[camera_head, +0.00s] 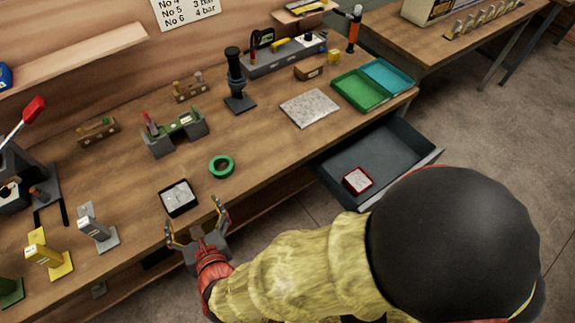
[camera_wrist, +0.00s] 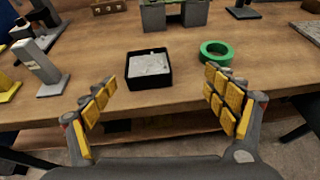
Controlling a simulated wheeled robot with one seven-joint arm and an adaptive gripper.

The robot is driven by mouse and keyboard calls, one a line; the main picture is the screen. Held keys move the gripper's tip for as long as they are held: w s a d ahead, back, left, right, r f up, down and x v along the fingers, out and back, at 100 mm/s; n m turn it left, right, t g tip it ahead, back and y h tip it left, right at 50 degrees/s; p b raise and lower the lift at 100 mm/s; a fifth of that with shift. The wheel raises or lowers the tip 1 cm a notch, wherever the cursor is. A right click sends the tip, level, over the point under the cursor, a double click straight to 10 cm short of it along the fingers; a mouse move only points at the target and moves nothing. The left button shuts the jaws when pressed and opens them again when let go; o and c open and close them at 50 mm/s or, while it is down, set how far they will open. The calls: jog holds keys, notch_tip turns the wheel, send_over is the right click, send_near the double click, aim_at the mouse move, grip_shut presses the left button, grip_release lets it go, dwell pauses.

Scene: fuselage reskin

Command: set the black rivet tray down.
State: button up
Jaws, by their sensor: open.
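The black rivet tray (camera_head: 178,198) rests flat on the wooden bench near its front edge, with pale grey contents inside. It also shows in the wrist view (camera_wrist: 149,82), just beyond the fingertips and midway between them. My gripper (camera_head: 197,222) is open and empty at the bench's front edge, its two yellow-padded fingers spread wide. In the wrist view the gripper (camera_wrist: 158,95) points towards the tray, with a visible gap between the fingers and the tray.
A green tape ring (camera_head: 221,166) lies right of the tray. Grey (camera_head: 97,228) and yellow (camera_head: 48,256) stands are on the left. An open drawer (camera_head: 390,168) holding a small red tray (camera_head: 357,181) juts out at right. Bare bench surrounds the black tray.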

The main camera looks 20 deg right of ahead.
jog(key=w+d+r+m+g+h, duration=0.15)
jog(key=d+r+m+h, duration=0.25)
jog(key=d+m, duration=0.65)
jog(key=w+d+r+m+g+h, duration=0.1)
jog(key=d+r+m+g+h, duration=0.25)
jog(key=d+m, duration=0.65)
jog(key=s+d+r+m+g, duration=0.3)
jog(key=s+d+m, duration=0.3)
jog(key=d, duration=0.4)
jog(key=s+a+r+m+y, duration=0.1)
jog(key=s+r+m+y, duration=0.3)
jog(key=m, duration=0.6)
notch_tip(320, 180, up, 2)
jog(key=shift+s+a+r+y, duration=0.15)
jog(key=shift+s+y, duration=0.05)
jog(key=shift+y, duration=0.15)
jog(key=shift+o, duration=0.2)
jog(key=shift+a+r+m, duration=0.2)
jog(key=shift+r+m, duration=0.2)
jog(key=shift+m, duration=0.05)
